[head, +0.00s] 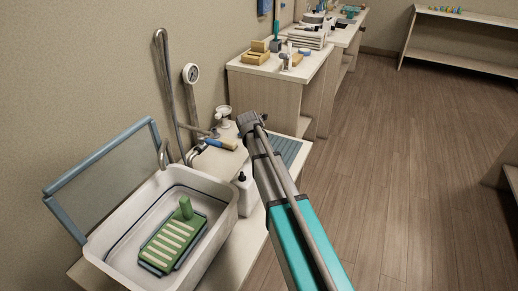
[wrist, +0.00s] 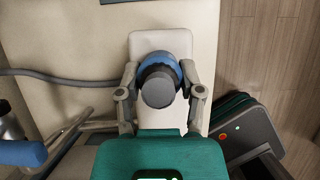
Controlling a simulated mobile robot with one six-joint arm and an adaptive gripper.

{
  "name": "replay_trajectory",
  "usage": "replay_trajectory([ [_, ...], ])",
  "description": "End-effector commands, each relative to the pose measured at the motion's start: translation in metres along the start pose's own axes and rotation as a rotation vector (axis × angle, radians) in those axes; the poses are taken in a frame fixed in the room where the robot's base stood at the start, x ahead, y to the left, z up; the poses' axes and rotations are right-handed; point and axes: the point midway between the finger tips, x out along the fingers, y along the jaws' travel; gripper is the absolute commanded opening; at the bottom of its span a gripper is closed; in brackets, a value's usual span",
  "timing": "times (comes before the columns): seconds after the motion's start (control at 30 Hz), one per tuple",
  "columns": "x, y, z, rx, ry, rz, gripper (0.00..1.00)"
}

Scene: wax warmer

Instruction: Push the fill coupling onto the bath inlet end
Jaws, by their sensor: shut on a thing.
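My gripper (wrist: 158,88) is shut on the fill coupling, with one finger on each side of it in the wrist view. The coupling has a blue collar (wrist: 160,62) and a dark grey round end (wrist: 158,91) facing the camera. In the head view my gripper (head: 250,122) is above the counter, right of the standing pipes, and the coupling is hidden there. The wax bath (head: 225,207) is a white basin at lower left, holding a green slotted tray (head: 172,243). A curved metal pipe (head: 163,153) stands at its back rim. I cannot tell which pipe end is the inlet.
A grey hose (wrist: 60,75) runs in from the left toward the coupling. A framed screen (head: 105,178) leans behind the bath. A white bottle (head: 246,191) stands beside it.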

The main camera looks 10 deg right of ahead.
Motion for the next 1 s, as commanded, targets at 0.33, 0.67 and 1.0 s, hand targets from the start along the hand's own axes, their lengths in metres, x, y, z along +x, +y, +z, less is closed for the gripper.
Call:
replay_trajectory([
  [0.33, -0.002, 0.0, 0.001, 0.0, 0.0, 0.0, 0.0],
  [0.67, -0.012, 0.0, 0.005, -0.001, 0.0, 0.0, 0.0],
  [1.0, -0.023, 0.001, 0.011, -0.001, 0.0, 0.0, 0.0],
])
